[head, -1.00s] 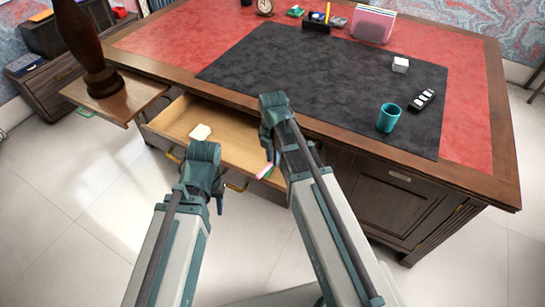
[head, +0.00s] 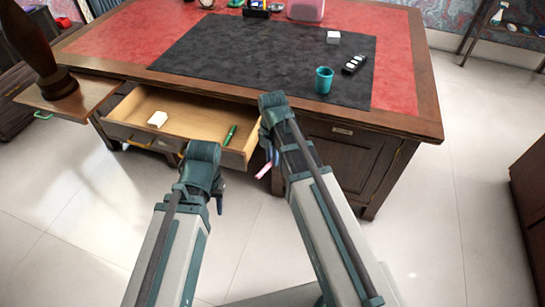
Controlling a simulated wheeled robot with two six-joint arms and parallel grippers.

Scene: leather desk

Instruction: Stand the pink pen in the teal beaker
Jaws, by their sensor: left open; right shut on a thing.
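The teal beaker (head: 324,81) stands upright on the dark desk mat, near its front right part. The pink pen (head: 264,170) is in my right gripper (head: 266,160), in front of the desk by the right end of the open drawer. Only a short pink length of the pen shows; my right arm hides the rest. The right gripper is shut on it, below and left of the beaker in the picture. My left gripper (head: 219,205) is open and empty, low in front of the drawer, and partly hidden by its own wrist.
The open drawer (head: 185,101) juts out from the desk, holding a white block (head: 157,118) and a green pen (head: 230,134). A black object with white buttons (head: 354,65) and a white cube (head: 333,37) lie near the beaker. A pull-out board (head: 85,99) projects at left.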

